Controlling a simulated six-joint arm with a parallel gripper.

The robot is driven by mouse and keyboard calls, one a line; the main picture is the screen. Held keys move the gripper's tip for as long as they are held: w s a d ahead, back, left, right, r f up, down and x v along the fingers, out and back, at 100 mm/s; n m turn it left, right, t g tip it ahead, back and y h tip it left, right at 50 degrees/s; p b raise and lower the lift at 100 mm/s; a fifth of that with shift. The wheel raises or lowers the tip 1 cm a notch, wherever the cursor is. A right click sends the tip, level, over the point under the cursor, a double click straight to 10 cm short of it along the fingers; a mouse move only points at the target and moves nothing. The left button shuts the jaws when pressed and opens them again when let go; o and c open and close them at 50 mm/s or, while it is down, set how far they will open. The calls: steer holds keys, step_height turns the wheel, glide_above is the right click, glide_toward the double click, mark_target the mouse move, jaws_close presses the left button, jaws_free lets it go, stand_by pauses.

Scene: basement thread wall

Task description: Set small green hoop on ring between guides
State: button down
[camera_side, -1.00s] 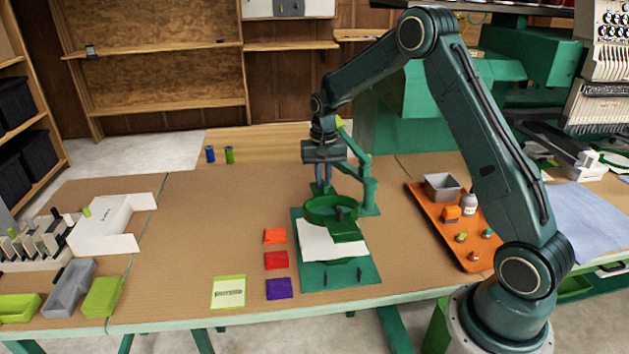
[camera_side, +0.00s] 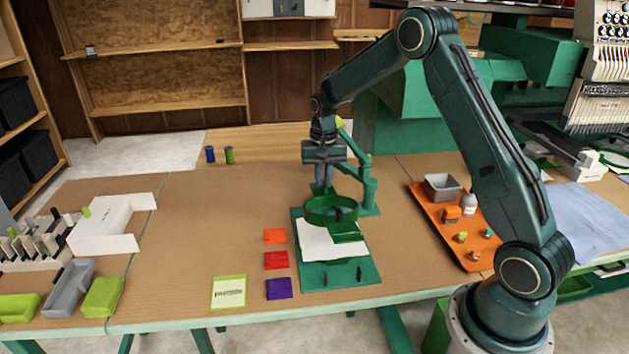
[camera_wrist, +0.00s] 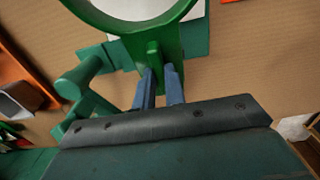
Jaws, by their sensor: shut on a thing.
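The small green hoop (camera_side: 331,210) sits at the green fixture board, above the white sheet (camera_side: 325,240). It shows from above in the wrist view (camera_wrist: 182,30) as a green band with a tab. My gripper (camera_side: 322,187) is at the hoop's back edge; its blue fingers are shut on the hoop's tab (camera_wrist: 153,55). The green board (camera_side: 340,278) has two dark upright pins near its front edge. The hoop looks roughly level. I cannot tell whether it touches the ring or lies between the guides.
A green post (camera_side: 369,190) stands close to the right of my gripper. Orange, red and purple squares (camera_side: 277,260) lie left of the board. An orange tray (camera_side: 470,252) with small items lies to the right. The table's left middle is clear.

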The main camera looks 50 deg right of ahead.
steer(key=shift+f, duration=2.15)
stand_by(1.1)
steer(key=c, duration=1.4)
jaws_free()
steer(key=shift+r, duration=3.5)
steer(key=shift+r, duration=0.1)
